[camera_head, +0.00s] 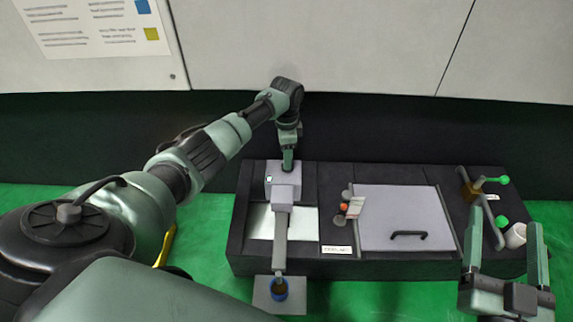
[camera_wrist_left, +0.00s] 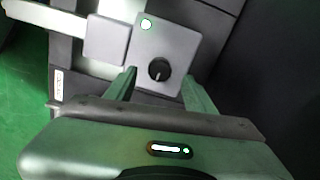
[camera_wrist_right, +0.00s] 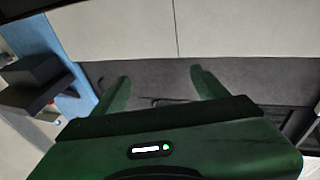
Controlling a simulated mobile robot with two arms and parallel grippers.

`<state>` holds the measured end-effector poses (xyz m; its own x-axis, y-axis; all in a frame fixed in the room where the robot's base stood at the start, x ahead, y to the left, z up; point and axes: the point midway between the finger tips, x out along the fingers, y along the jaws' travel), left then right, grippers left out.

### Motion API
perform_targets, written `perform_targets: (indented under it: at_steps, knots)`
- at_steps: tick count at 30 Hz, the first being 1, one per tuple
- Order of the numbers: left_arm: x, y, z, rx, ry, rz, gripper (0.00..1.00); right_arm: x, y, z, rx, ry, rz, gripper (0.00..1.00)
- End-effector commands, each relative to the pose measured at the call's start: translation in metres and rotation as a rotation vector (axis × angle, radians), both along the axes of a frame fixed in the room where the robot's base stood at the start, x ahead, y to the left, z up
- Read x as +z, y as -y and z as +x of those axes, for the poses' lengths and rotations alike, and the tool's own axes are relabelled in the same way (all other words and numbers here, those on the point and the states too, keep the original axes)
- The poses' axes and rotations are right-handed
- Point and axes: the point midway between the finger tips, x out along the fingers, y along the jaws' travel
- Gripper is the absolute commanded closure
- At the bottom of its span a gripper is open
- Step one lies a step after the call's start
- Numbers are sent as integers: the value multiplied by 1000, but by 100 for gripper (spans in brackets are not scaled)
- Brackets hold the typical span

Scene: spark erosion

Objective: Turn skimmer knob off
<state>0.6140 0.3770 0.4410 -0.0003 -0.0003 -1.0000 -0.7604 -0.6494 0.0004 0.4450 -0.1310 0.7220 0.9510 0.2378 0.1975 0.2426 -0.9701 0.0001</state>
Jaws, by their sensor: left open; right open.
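The skimmer is a light grey box (camera_head: 284,182) with an arm running down to a blue-rimmed cup at the front. In the left wrist view its face carries a round black knob (camera_wrist_left: 159,69) with a pale pointer mark, and a lit green-white lamp (camera_wrist_left: 146,24). My left gripper (camera_head: 288,163) reaches down at the back of the box. In the left wrist view the open left fingers (camera_wrist_left: 160,84) stand on either side of the knob, apart from it. My right gripper (camera_head: 505,235) is open and empty at the far right, away from the skimmer.
A dark bench unit (camera_head: 342,250) holds the skimmer. A pale wall panel (camera_head: 320,45) stands behind.

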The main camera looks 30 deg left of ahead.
Motion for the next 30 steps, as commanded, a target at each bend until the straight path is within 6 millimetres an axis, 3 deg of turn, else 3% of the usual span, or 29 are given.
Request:
perform_targets:
  at_steps: [6,12,25,26,30]
  knots:
    - [-25,1,0,0,-2,-1,46,41,-3,-13,14,235,64,27]
    - [-37,1,0,0,-1,-1,46,67,-2,-28,23,380,106,27]
    - [-40,1,0,-1,0,0,46,77,-1,-35,25,438,122,27]
    - [-40,1,0,-1,0,0,51,77,-1,-34,25,437,122,27]
    - [-40,1,0,-1,-1,-1,90,77,-1,-34,25,437,122,27]
